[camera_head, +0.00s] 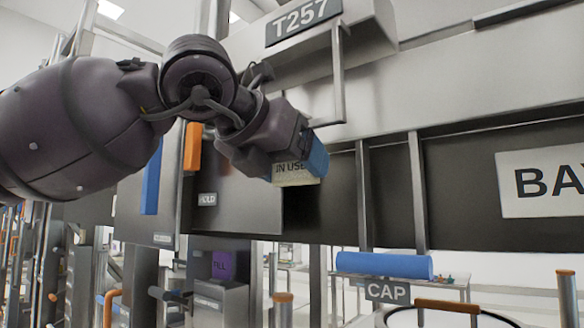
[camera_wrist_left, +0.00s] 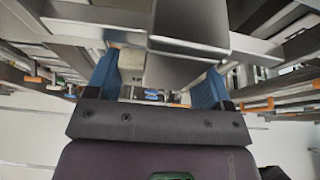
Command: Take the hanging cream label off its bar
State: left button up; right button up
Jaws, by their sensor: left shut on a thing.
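The cream label (camera_head: 296,174), marked IN USE, shows in the head view just below and beside my left gripper (camera_head: 312,160). My left gripper is shut on the label, with its blue fingers at the label's upper right; they hide part of it. A thin grey bar (camera_head: 339,80) comes down under the T257 sign and bends left behind the gripper. Whether the label still touches the bar is hidden. In the left wrist view, the blue fingers (camera_wrist_left: 157,82) stand either side of a pale piece, partly covered by grey metal. My right gripper is not in view.
The T257 housing (camera_head: 345,55) overhangs close above the gripper. A grey panel with a HOLD tag (camera_head: 207,199) and an orange handle (camera_head: 192,146) lie to the left. A blue roller (camera_head: 384,265) sits below right, above the CAP sign (camera_head: 387,292).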

pick_arm(q)
jog(key=s+a, duration=0.7)
jog(key=s, duration=0.3)
jog(key=s+a+r+b, duration=0.1)
jog(key=s+a, duration=0.6)
jog(key=s, duration=0.3)
jog(key=shift+s+a+r, duration=0.15)
jog(key=shift+a+r, duration=0.1)
jog(key=shift+a, duration=0.05)
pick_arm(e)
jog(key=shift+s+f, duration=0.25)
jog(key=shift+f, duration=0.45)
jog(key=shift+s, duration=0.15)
